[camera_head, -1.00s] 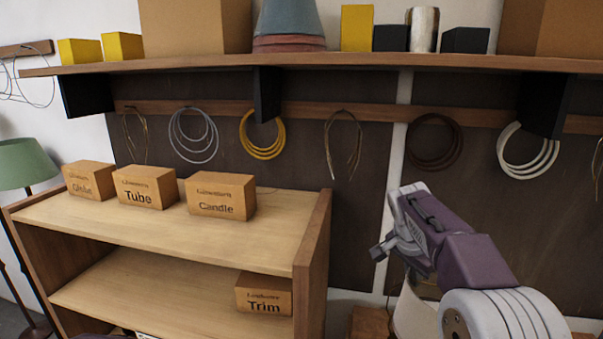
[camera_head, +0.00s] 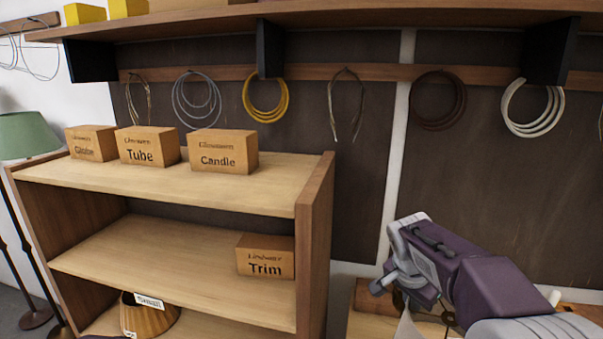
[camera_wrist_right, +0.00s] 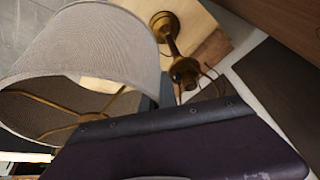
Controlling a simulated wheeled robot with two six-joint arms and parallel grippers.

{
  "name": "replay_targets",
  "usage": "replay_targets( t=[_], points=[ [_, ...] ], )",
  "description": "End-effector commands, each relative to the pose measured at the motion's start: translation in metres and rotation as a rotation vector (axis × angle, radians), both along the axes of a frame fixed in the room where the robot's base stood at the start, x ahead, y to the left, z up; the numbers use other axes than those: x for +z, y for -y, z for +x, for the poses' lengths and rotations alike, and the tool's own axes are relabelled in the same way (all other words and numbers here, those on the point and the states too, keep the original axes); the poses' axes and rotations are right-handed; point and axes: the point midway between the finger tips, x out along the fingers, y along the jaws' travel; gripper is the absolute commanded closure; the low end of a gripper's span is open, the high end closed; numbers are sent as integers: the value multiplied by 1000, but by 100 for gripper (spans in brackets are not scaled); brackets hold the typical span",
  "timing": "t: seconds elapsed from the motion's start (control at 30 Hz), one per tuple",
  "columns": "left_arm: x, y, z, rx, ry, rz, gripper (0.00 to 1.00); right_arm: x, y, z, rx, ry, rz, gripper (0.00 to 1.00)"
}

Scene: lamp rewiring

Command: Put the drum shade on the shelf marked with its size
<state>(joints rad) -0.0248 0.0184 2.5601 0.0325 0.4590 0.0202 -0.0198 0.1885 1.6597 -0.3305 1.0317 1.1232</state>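The drum shade, pale grey fabric, fills the left of the right wrist view (camera_wrist_right: 95,50), tilted, with its wire frame showing inside. In the head view only a pale sliver of it (camera_head: 406,330) shows below my right gripper (camera_head: 388,283). My right gripper appears shut on the shade's edge; the grip itself is hidden. A wooden shelf unit (camera_head: 313,240) stands to the left of the gripper. On its lowest visible shelf sits a tan shade-like piece (camera_head: 150,320). White labels (camera_head: 149,300) are near it, too small to read.
Boxes marked Globe (camera_head: 92,144), Tube (camera_head: 148,147) and Candle (camera_head: 223,151) stand on the unit's top. A Trim box (camera_head: 265,257) is on the middle shelf, whose left part is clear. A brass lamp base (camera_wrist_right: 170,40) stands beside the shade. A green lamp (camera_head: 28,135) is far left.

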Motion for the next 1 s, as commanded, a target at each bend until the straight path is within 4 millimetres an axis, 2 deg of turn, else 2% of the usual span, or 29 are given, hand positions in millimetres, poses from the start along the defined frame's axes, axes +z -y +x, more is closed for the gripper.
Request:
replay_targets(
  t=[0.03, 0.1, 0.2, 0.3, 0.4, 0.5, 0.57, 0.8, 1.0],
  points=[
    [-44, 0, 0, 0, -1, 0, 57, -56, -5, -10, 34, -5, -1, 100],
    [-72, 0, 0, 0, -1, 0, 57, -104, -12, -22, 102, -5, -1, 100],
    [-99, 0, 0, 0, -1, 0, 57, -159, -23, -40, 205, -4, -1, 100],
    [-117, 0, 1, 0, 0, 0, 57, -202, -33, -56, 304, -4, -1, 100],
    [-126, 0, 1, 0, 0, 0, 57, -233, -41, -72, 403, -5, -3, 100],
    [-121, 0, 1, 0, 0, 0, 57, -250, -49, -85, 510, -6, -3, 100],
    [-120, 0, 1, 0, 0, 0, 57, -258, -54, -86, 574, -3, -3, 100],
    [-120, 0, 1, 0, 0, 0, 57, -253, -59, -69, 662, 2, -4, 100],
    [-121, 0, 1, 0, 0, 0, 57, -252, -60, -67, 688, 1, -5, 100]
  ],
)
